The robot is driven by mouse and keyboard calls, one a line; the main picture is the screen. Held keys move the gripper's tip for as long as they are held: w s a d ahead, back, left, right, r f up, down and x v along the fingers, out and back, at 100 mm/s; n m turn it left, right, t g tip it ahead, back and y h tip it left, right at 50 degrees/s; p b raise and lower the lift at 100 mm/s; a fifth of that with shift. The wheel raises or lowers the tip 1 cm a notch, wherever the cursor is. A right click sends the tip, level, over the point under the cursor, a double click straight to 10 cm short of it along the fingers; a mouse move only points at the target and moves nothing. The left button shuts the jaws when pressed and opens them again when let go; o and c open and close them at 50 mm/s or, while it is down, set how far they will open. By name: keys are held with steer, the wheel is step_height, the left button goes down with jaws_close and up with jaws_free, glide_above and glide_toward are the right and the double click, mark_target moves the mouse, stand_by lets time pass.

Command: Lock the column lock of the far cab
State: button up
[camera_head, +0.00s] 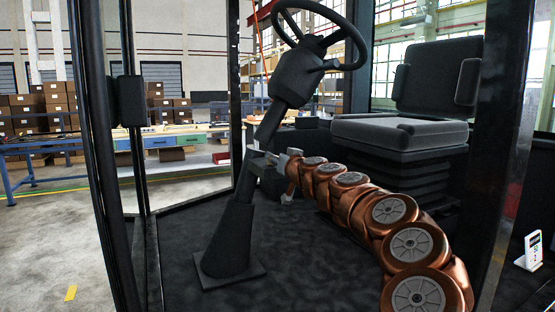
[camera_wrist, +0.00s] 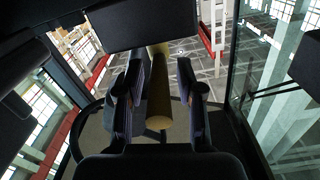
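The black steering column (camera_head: 233,222) rises from the cab floor, leans to the right and carries the steering wheel (camera_head: 318,38). My gripper (camera_head: 262,156) is at the middle of the column, reaching in from the right. In the wrist view, its two dark fingers (camera_wrist: 159,72) stand apart on either side of a tan round bar (camera_wrist: 159,105). A narrow gap shows on each side of the bar, so the gripper looks open around it. I cannot tell whether this bar is the lock's lever or part of the column. No separate column lock can be made out; my gripper covers that spot.
The cab seat (camera_head: 400,128) stands right of the column, behind my arm. Dark cab posts (camera_head: 103,150) frame the left side. The cab floor (camera_head: 290,265) is clear around the column foot. A workbench (camera_head: 190,140) and stacked boxes stand outside.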

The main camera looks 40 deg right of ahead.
jaws_close()
